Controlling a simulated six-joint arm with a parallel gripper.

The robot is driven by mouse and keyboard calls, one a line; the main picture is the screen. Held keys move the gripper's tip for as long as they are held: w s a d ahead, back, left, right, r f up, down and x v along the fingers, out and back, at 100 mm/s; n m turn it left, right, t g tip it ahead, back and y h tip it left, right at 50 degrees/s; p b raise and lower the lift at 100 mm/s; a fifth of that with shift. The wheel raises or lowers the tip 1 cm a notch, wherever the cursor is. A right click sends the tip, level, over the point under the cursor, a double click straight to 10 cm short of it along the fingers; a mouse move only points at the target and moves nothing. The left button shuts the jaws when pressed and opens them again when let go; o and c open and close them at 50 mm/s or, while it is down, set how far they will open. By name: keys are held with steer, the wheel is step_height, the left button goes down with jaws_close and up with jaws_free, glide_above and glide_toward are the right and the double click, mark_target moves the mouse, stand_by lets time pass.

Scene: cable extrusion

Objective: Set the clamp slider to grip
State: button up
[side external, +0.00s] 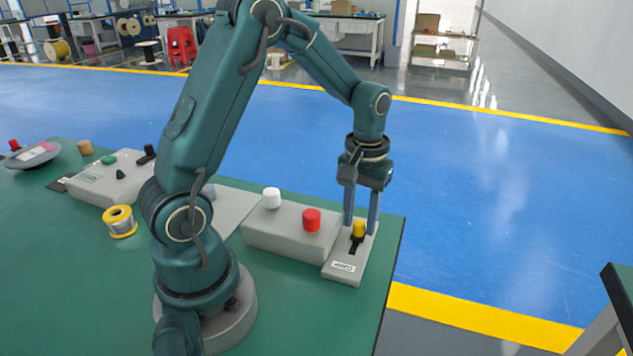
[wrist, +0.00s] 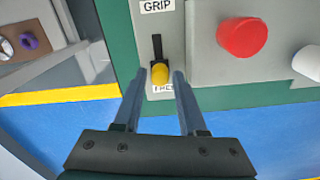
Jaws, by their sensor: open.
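The clamp slider is a yellow knob (side external: 358,229) on a light grey panel (side external: 341,270) near the green table's right edge. In the wrist view the yellow knob (wrist: 160,74) sits at the lower end of a dark slot (wrist: 157,45), beside a partly covered label that seems to read FREE. The GRIP label (wrist: 158,6) is at the slot's other end. My gripper (side external: 361,226) points down with its fingers on either side of the knob. In the wrist view my gripper (wrist: 159,82) is open, its fingertips close to the knob; contact cannot be told.
A grey box with a red button (side external: 311,220) and a white button (side external: 271,198) stands right beside the clamp panel. A solder spool (side external: 119,221) and another control box (side external: 100,185) are farther left. The table's edge is close on the right.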

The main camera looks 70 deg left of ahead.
jaws_close()
steer(key=shift+r, duration=0.1)
stand_by(1.2)
